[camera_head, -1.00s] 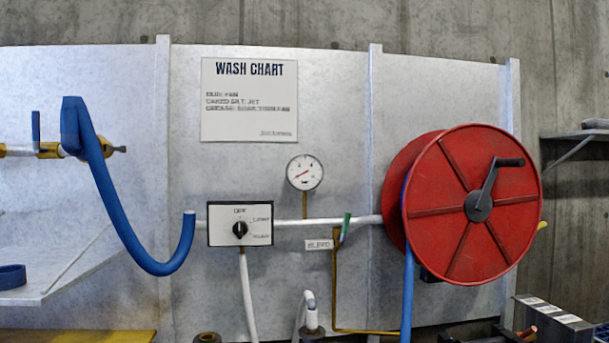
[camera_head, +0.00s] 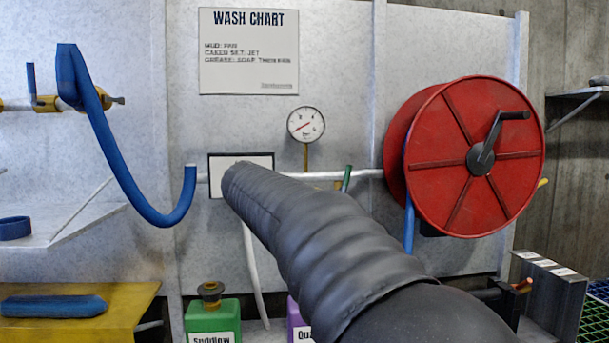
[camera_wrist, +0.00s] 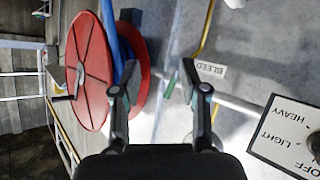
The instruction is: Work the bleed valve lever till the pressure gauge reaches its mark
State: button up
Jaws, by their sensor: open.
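The bleed valve lever (camera_head: 347,178) is a small green handle on the white pipe, left of the red reel. In the wrist view the green lever (camera_wrist: 170,83) shows between my fingers, nearer the right one. My gripper (camera_wrist: 160,66) is open, its fingertips on either side of the lever in the picture; I cannot tell the depth gap or any contact. The pressure gauge (camera_head: 306,124) has a white face and a red needle pointing lower left; its numbers are too small to read. The BLEED label (camera_wrist: 211,70) lies right of the fingers. My gripper is hidden in the head view.
The red hose reel (camera_head: 470,158) with a crank stands right of the lever; its blue hose (camera_wrist: 115,45) passes behind my left finger. My arm covers most of the selector box (camera_head: 214,188). A green bottle (camera_head: 212,322) and a purple bottle (camera_head: 296,318) stand below.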

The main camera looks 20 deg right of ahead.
aim_at(348, 170)
jog(key=w+d+r+m+h+b, duration=0.1)
jog(key=w+d+r+m+h, duration=0.2)
jog(key=w+r+m+h, duration=0.55)
jog(key=w+d+y+p, duration=0.1)
jog(key=d, duration=0.3)
jog(key=w+d+n+y+p, duration=0.1)
jog(key=w+d, duration=0.1)
jog(key=d, duration=0.3)
jog(key=w+d+f+n+y, duration=0.1)
jog(key=w+d, duration=0.1)
jog(key=d, duration=0.2)
jog(key=shift+w+d+g+p, duration=0.1)
jog(key=shift+d+g+p, duration=0.15)
jog(key=shift+g+p, duration=0.15)
jog(key=shift+n, duration=0.25)
grip_shut()
